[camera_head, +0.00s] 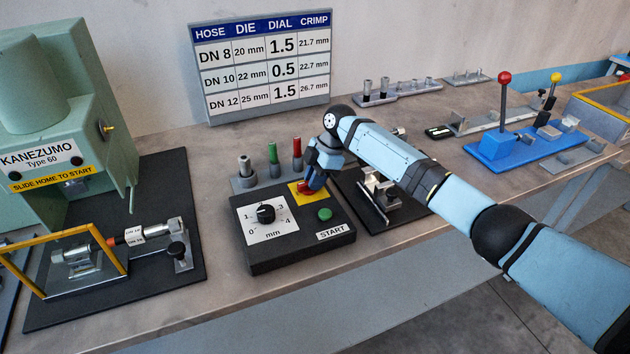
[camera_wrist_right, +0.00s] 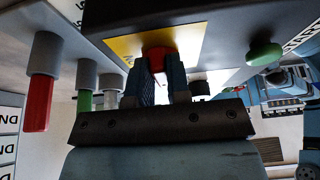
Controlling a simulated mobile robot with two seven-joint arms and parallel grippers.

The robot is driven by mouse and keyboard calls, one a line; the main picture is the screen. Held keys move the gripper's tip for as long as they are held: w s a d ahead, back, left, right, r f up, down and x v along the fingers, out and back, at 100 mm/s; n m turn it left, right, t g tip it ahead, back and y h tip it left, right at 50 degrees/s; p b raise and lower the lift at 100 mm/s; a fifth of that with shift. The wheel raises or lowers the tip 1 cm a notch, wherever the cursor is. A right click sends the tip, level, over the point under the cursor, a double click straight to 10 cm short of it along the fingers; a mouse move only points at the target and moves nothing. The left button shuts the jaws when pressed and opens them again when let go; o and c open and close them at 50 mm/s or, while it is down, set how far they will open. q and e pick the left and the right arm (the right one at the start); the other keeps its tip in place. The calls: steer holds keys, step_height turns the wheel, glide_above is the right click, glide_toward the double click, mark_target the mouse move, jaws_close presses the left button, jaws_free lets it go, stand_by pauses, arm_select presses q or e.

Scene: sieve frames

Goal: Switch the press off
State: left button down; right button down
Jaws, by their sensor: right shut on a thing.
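The press (camera_head: 108,165) is the pale green machine at the left, marked KANEZUMO Type 60. Its black control box (camera_head: 300,251) lies on the bench in the middle. The box has a dial (camera_head: 265,212) in mm, a green START button (camera_head: 324,213) and a yellow plate (camera_head: 294,190) with a red switch knob. My right gripper (camera_head: 308,187) is down at the yellow plate. In the right wrist view its fingers are shut on the red knob (camera_wrist_right: 161,54), which they partly hide. The knob's turn position cannot be told. My left gripper is not in view.
A hose assembly (camera_head: 145,233) lies behind a yellow-framed guard (camera_head: 62,258) by the press. Upright red, green and grey pins (camera_head: 272,153) stand just behind the box. A chart (camera_head: 262,65) stands at the back. A blue lever fixture (camera_head: 527,150) is at the right.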

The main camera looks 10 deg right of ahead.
stand_by(0.4)
steer(key=c, duration=1.1)
jaws_free()
steer(key=v, duration=1.4)
steer(key=shift+s+a+b, duration=0.1)
steer(key=shift+b, duration=0.25)
